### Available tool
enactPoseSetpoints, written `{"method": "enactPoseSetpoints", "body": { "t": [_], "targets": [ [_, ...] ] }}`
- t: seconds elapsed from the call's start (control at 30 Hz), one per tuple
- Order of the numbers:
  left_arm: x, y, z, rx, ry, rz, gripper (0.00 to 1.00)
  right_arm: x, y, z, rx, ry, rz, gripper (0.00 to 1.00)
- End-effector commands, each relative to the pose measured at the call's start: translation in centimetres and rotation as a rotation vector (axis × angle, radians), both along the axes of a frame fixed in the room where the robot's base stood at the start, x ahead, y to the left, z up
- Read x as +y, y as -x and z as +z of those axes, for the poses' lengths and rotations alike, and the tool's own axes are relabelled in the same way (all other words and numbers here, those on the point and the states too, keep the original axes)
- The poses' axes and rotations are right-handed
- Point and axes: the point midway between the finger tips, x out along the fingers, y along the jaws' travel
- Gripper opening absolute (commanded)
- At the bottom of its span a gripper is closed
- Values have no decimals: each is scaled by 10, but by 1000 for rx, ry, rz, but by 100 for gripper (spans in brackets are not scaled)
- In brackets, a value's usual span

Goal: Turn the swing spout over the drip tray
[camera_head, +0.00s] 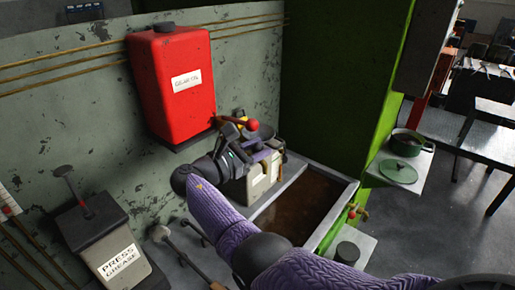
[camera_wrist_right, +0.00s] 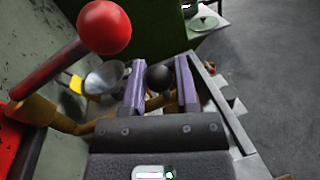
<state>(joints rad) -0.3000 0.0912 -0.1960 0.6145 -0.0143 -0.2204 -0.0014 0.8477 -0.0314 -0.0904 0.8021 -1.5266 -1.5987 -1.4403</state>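The swing spout (camera_wrist_right: 104,124) is a brass pipe running from the lower left in the wrist view, with a black ball knob (camera_wrist_right: 160,78). My right gripper (camera_wrist_right: 160,82) has its two purple fingers on either side of this knob, close against it. In the head view the right gripper (camera_head: 262,155) is at the spout below the red tank (camera_head: 179,85), and its wrist hides most of the pipe. The drip tray (camera_head: 348,203) has a pale rim and a rusty brown floor, to the right of the gripper. My left gripper is in neither view.
A red ball-ended lever (camera_head: 253,124) stands close to the gripper; its ball (camera_wrist_right: 104,27) is large in the wrist view. A grey bowl-like part (camera_wrist_right: 107,78) is beside the fingers. A green pillar (camera_head: 338,90) rises behind the tray. A shelf with a green pot (camera_head: 407,142) is at right.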

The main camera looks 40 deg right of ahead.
Motion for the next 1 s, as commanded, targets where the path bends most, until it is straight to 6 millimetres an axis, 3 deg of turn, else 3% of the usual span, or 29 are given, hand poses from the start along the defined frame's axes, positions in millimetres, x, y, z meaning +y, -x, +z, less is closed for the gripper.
{"method": "enactPoseSetpoints", "body": {
  "t": [0.03,0.1,0.13,0.43,0.8,1.0],
  "targets": [
    [-2,0,0,0,3,1,59,0,0,0,0,0,0,51],
    [-4,0,0,-1,6,2,59,0,0,0,0,0,1,66],
    [-4,0,0,0,7,2,59,0,0,0,0,0,1,68],
    [-6,-1,-1,-2,9,1,59,5,0,0,0,-1,2,68],
    [4,0,-16,1,-7,-7,59,88,4,-3,1,-1,3,68],
    [5,1,-17,2,-8,-6,59,100,6,0,0,0,1,68]
  ]
}}
